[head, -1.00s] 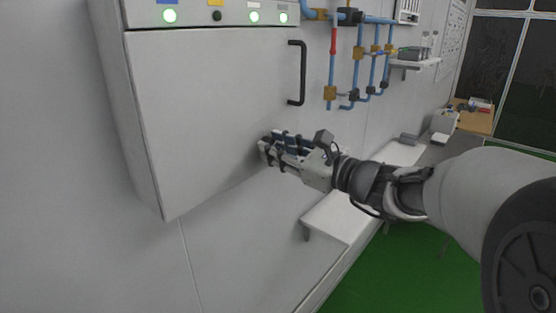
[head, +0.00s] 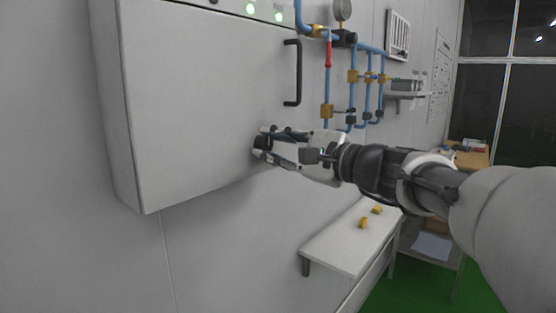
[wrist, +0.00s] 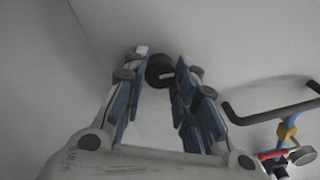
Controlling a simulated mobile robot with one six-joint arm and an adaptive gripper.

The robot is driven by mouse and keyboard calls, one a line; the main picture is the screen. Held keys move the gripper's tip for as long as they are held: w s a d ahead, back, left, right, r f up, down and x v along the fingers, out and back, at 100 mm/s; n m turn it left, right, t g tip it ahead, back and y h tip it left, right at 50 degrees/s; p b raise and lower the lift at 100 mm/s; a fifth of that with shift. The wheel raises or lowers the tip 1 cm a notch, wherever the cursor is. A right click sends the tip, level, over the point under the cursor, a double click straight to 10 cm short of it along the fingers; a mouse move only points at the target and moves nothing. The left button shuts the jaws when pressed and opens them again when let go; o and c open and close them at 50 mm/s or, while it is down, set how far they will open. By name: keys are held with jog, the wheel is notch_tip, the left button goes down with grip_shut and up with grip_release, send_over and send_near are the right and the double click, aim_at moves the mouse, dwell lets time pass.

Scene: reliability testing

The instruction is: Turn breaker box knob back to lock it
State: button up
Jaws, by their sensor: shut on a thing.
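The breaker box (head: 205,100) is a large grey cabinet on the wall, with its door closed. Its knob is a round black piece with a pale mark, seen in the wrist view (wrist: 160,68) between my fingertips. My gripper (head: 263,141) is at the lower right of the box door, with its fingers closed around the knob. It also shows in the wrist view (wrist: 159,72), with blue-padded fingers on either side of the knob. In the head view the fingers mostly hide the knob.
A black bar handle (head: 293,73) stands out from the door above my gripper. Blue pipes (head: 328,80) with brass fittings run on the wall to the right. A white bench (head: 345,240) with small yellow pieces lies below my arm.

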jog(key=shift+n, duration=0.3)
dwell(0.4)
jog(key=o, duration=1.1)
jog(key=shift+d, duration=0.1)
jog(key=v, duration=1.2)
